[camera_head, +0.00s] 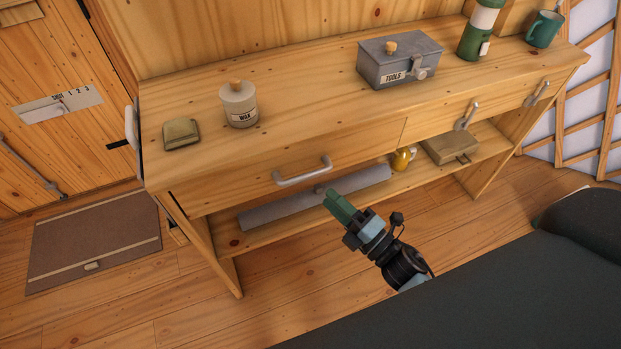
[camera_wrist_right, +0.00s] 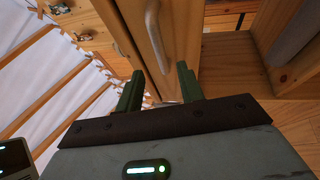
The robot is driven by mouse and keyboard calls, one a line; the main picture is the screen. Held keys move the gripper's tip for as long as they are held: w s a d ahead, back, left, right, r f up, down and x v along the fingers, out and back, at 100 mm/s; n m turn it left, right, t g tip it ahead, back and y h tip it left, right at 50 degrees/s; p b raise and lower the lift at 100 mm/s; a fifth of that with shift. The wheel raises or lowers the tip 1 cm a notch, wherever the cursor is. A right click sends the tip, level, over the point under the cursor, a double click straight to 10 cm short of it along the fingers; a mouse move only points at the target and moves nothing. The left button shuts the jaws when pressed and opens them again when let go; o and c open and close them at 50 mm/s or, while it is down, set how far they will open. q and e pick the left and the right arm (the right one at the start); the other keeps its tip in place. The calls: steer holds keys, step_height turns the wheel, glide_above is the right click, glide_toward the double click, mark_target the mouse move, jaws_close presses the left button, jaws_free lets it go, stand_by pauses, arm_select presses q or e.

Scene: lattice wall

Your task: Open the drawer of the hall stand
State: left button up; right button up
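The hall stand (camera_head: 330,110) is a long wooden piece with drawer fronts under its top and an open shelf below. Its wide left drawer (camera_head: 235,180) looks shut and has a pale bar handle (camera_head: 303,172). Two more handles (camera_head: 467,115) (camera_head: 537,92) show on the right part of its front. My right gripper (camera_head: 341,206) has green fingers and is in front of the stand, just below and right of the wide drawer's handle. In the right wrist view its fingers (camera_wrist_right: 158,88) are apart and empty, with a bar handle (camera_wrist_right: 154,38) ahead, apparently not between them. My left gripper is not in view.
On the top are a soap-like block (camera_head: 181,134), a wax jar (camera_head: 239,104), a tools box (camera_head: 399,60), a green flask (camera_head: 480,30) and a mug (camera_head: 544,29). A yellow jug (camera_head: 402,158) and a box (camera_head: 450,148) are on the shelf. A mat (camera_head: 95,240) lies left.

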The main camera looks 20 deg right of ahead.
steer(key=x, duration=0.7)
steer(key=shift+w+p, duration=0.15)
steer(key=shift+p, duration=0.25)
steer(key=shift+c, duration=0.4)
jaws_close()
